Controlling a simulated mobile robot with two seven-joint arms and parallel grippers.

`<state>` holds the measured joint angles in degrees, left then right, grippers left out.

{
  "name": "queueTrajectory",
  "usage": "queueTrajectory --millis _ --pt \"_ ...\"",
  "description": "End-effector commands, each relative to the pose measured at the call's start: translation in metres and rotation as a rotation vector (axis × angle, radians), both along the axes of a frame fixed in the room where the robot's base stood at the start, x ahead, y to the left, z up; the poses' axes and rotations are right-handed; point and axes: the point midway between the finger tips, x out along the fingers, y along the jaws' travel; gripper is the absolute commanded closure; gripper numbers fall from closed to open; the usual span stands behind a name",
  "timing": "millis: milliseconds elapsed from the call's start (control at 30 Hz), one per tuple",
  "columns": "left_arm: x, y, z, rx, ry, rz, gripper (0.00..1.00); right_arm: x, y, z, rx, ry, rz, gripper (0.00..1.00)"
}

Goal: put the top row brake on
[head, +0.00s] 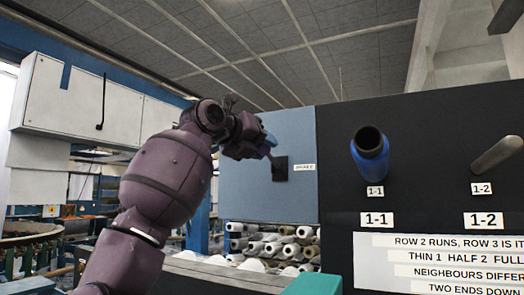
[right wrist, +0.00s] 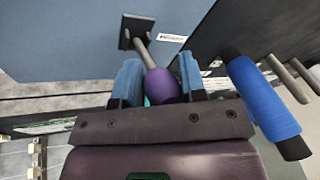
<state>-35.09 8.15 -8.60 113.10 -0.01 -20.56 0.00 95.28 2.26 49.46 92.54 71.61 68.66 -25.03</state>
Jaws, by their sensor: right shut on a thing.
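The brake is a short grey lever (right wrist: 143,52) on a black plate, with a purple knob (right wrist: 160,86) at its near end. In the head view its black plate (head: 280,170) is on a blue-grey panel, beside a small white label (head: 304,167). My right gripper (head: 262,147) is at the lever in the head view and hides most of it. In the right wrist view its blue fingers (right wrist: 159,80) are on both sides of the knob, shut on it. The lever slants from the plate towards my gripper. My left gripper is not in view.
Right of the brake, a dark board carries a blue bobbin (head: 370,155) on a peg labelled 1-1 and a bare peg (head: 497,155) labelled 1-2. Several white spools (head: 270,246) lie below the panel. A teal block (head: 312,284) shows at the bottom edge.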

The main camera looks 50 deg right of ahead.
Motion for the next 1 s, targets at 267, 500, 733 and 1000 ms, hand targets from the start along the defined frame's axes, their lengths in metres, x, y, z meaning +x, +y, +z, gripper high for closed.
queueTrajectory --millis 267,500,733,1000 --pt "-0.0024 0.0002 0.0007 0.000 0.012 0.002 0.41 -0.0026 0.0002 0.0089 0.064 0.016 -0.005 1.00" --pt "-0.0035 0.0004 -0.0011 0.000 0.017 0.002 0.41 -0.0028 0.0001 0.0085 0.082 0.022 -0.006 1.00" --pt "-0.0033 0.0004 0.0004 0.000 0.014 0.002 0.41 -0.0029 -0.0002 0.0074 0.085 0.023 -0.007 1.00" --pt "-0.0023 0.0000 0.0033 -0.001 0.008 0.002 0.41 -0.0026 -0.0002 0.0067 0.086 0.024 -0.007 0.42"
